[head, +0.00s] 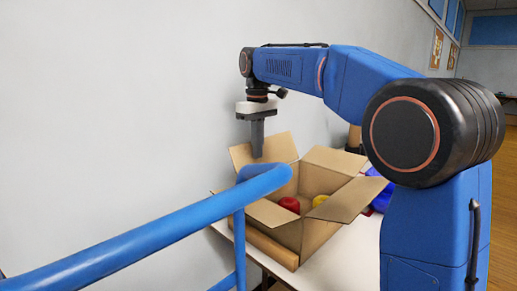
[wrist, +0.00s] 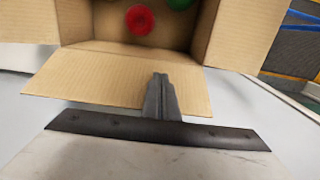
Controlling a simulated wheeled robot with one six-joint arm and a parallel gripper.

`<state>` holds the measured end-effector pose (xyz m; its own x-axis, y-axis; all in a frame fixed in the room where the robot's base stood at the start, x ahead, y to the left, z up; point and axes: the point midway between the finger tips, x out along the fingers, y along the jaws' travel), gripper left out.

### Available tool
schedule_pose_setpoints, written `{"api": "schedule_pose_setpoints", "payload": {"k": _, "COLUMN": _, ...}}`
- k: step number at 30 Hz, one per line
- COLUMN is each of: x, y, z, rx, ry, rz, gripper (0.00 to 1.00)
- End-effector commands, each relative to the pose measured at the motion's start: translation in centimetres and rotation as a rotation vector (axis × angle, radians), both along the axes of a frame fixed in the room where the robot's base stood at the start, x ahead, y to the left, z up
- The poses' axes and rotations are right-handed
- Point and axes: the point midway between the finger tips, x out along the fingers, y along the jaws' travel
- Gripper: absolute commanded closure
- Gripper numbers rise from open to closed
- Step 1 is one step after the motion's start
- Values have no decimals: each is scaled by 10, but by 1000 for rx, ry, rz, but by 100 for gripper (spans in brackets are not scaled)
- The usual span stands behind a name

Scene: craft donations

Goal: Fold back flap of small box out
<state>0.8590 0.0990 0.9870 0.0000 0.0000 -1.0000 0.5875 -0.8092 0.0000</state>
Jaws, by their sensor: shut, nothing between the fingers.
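The small box (head: 316,182) is an open brown cardboard carton on a white table, its flaps spread at different angles. The flap on the wall side (head: 281,149) stands tilted up; in the wrist view a wide flap (wrist: 85,78) lies across the picture below the box opening. My gripper (head: 257,154) points straight down at this flap, its fingers shut and empty. In the wrist view the shut fingertips (wrist: 160,77) overlap the flap right of its middle. Whether they touch it I cannot tell.
Inside the box are a red item (head: 290,204) and a yellow item (head: 320,201); a green item (wrist: 179,4) shows in the wrist view. A blue item (head: 377,190) lies right of the box. The plain wall (head: 120,110) is close behind. A blue rail crosses in front.

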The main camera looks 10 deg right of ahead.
Motion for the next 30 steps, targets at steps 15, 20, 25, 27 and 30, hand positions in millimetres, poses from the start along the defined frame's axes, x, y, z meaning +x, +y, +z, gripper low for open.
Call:
{"api": "schedule_pose_setpoints", "payload": {"k": 15, "x": 10, "y": 7, "z": -5, "rx": 0, "ry": 0, "rz": 0, "gripper": 100}}
{"api": "schedule_pose_setpoints", "payload": {"k": 20, "x": 11, "y": 8, "z": -5, "rx": 0, "ry": 0, "rz": 0, "gripper": 100}}
{"api": "schedule_pose_setpoints", "payload": {"k": 25, "x": 15, "y": 11, "z": -7, "rx": 0, "ry": 0, "rz": 1, "gripper": 100}}
{"api": "schedule_pose_setpoints", "payload": {"k": 27, "x": 18, "y": 13, "z": -8, "rx": 0, "ry": 0, "rz": 1, "gripper": 100}}
{"api": "schedule_pose_setpoints", "payload": {"k": 30, "x": 21, "y": 15, "z": -10, "rx": 0, "ry": 0, "rz": 1, "gripper": 100}}
